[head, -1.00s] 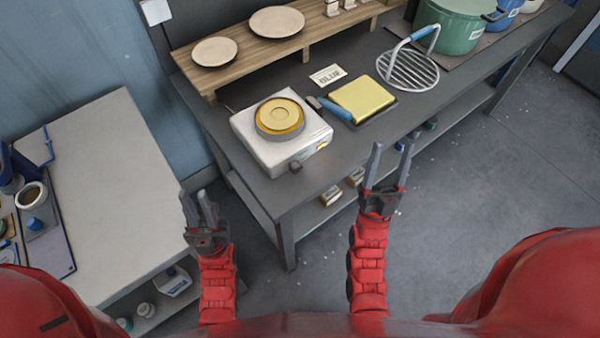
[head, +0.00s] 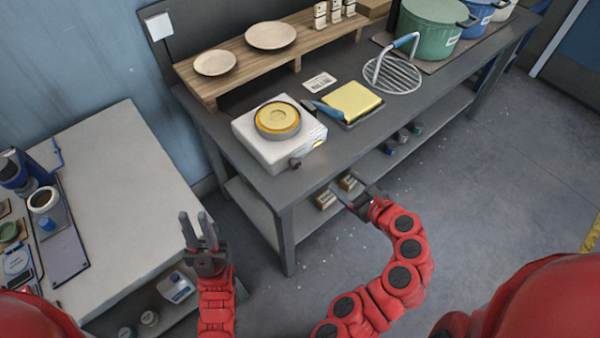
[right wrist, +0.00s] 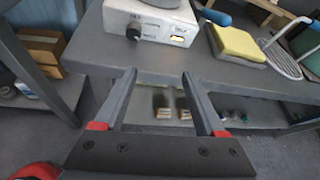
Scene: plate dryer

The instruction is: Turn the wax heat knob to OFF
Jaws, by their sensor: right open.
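The wax heater is a white box (head: 255,142) with a round pan of yellow wax (head: 278,118) on top, on the dark bench. Its dark heat knob (head: 295,163) sticks out of the front face; it also shows in the right wrist view (right wrist: 133,33), where its setting is too small to read. A lit yellow indicator (right wrist: 178,39) is to its right. My right gripper (head: 352,196) is open and empty, in front of the bench edge, below and right of the knob, touching nothing. My left gripper (head: 197,222) looks open and empty, left of the bench, away from the heater.
Right of the heater lie a yellow pad (head: 352,101) with a blue-handled tool and a wire rack (head: 392,76). Green and blue pots stand at the back right. A wooden shelf (head: 235,70) holds plates. A grey side table (head: 120,190) is at left. The bench's front edge is near my right gripper.

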